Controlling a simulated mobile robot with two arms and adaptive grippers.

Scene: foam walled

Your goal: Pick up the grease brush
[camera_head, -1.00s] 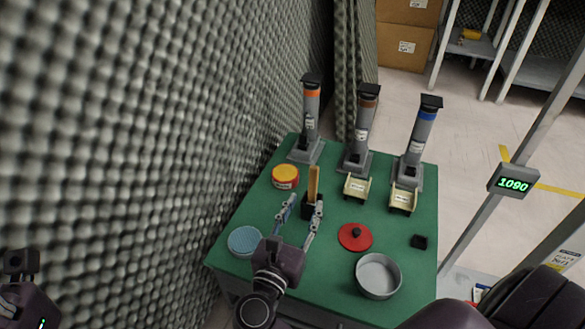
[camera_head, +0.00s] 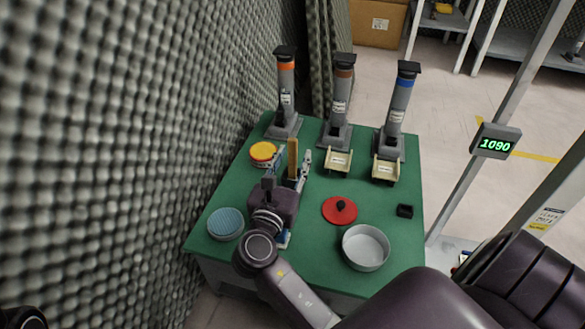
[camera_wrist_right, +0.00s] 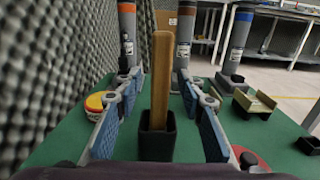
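The grease brush shows as an upright wooden handle (camera_head: 292,155) standing in a black square holder on the green table; it also shows in the right wrist view (camera_wrist_right: 161,75). Its lower end is hidden inside the black holder (camera_wrist_right: 157,141). My right gripper (camera_head: 289,166) is open around the handle. In the right wrist view its blue-padded fingers (camera_wrist_right: 158,100) stand on either side of the handle, with a gap on both sides. In the head view the right gripper's body hides the holder. My left gripper does not show; only a dark part is at the lower left corner.
Three dispensers stand at the back of the green table (camera_head: 300,255), two with cream trays (camera_head: 337,161) in front. A yellow-lidded tin (camera_head: 263,152), blue disc (camera_head: 226,223), red lid (camera_head: 340,209), metal pan (camera_head: 365,248) and small black block (camera_head: 405,211) lie around. A foam wall borders the left.

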